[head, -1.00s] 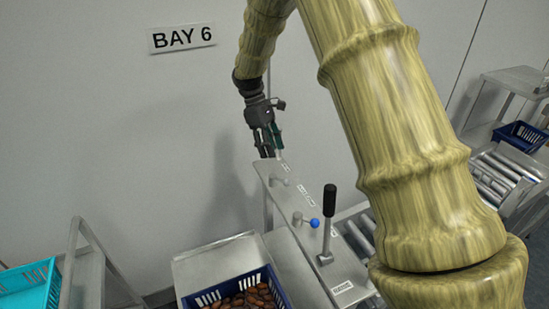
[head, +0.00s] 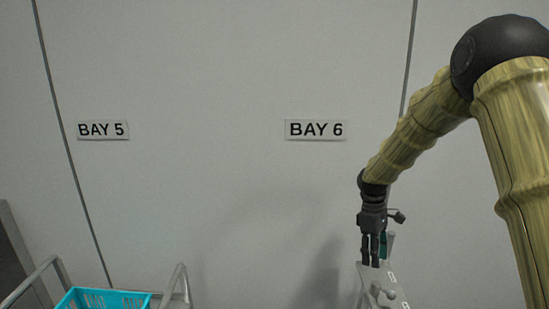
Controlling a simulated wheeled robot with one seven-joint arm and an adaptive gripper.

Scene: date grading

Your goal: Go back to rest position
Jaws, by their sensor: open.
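My gripper (head: 375,262) is at the right of the head view, at the end of my arm, pointing down. It is open and I see nothing held in it. Its fingertips are just above or beside the far end of a grey metal panel (head: 392,287); I cannot tell whether they touch it. A small green part (head: 387,245) shows right beside the fingers. Most of the panel is below the picture's edge.
A turquoise crate (head: 105,299) sits at the lower left between metal rails (head: 182,280). The wall behind carries a BAY 5 sign (head: 103,130) and a BAY 6 sign (head: 316,130). The wall area left of my arm is clear.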

